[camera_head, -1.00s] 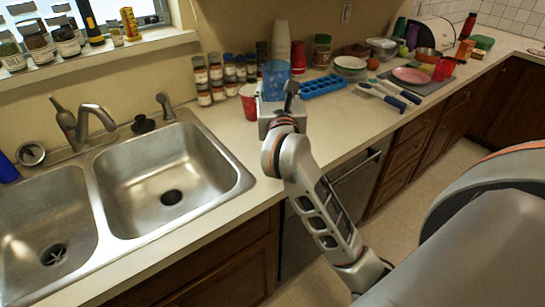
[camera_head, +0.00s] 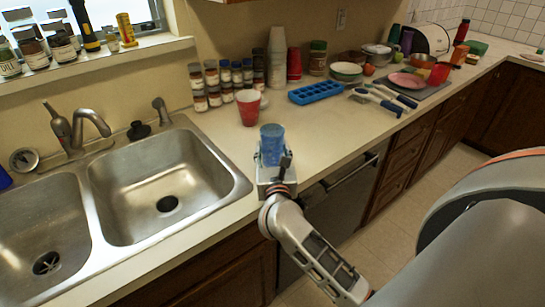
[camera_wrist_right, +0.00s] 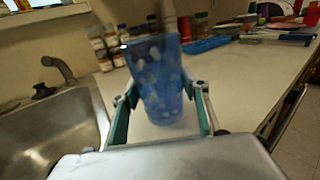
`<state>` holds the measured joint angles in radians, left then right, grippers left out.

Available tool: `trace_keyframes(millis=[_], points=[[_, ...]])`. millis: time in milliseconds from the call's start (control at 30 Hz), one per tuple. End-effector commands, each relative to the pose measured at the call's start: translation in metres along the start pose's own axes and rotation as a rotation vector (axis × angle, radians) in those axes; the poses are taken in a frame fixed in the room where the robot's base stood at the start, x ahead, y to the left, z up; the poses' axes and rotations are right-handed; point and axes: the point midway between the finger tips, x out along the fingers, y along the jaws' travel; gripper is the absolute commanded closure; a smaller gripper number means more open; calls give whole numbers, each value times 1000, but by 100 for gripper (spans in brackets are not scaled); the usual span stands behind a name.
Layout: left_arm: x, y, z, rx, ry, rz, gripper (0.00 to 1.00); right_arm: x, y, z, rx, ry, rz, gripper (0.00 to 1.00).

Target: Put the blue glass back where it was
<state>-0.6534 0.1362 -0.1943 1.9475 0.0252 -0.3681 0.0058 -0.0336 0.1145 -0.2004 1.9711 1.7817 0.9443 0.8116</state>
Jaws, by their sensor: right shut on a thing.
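The blue glass (camera_head: 272,143) is upright near the counter's front edge, to the right of the sink. My right gripper (camera_head: 273,163) is shut on it. In the right wrist view the blue glass (camera_wrist_right: 158,85) stands between the two fingers of the gripper (camera_wrist_right: 160,112), with white spots on its side. Whether its base touches the counter or is just above it, I cannot tell. My left gripper is not in view.
A red cup (camera_head: 249,107) stands on the counter behind the glass, with spice jars (camera_head: 226,82) behind it. A blue ice tray (camera_head: 316,92) lies to the right. The double sink (camera_head: 165,190) is on the left. Counter around the glass is bare.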

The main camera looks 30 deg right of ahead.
Motion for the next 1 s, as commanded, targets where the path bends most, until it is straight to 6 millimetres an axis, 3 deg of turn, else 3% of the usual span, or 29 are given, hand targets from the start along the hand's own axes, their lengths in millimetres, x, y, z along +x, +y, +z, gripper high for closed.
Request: trace_keyframes(millis=[167, 600, 633, 700, 1000], points=[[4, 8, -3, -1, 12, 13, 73, 0, 1, -22, 0, 0, 0, 82], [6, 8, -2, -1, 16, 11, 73, 0, 1, -27, 0, -2, 1, 82], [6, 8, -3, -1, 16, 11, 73, 0, 1, -28, 0, 0, 0, 50], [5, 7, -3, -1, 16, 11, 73, 0, 1, -27, 0, 0, 0, 38], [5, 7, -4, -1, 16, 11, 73, 0, 1, -27, 0, 0, 0, 38]])
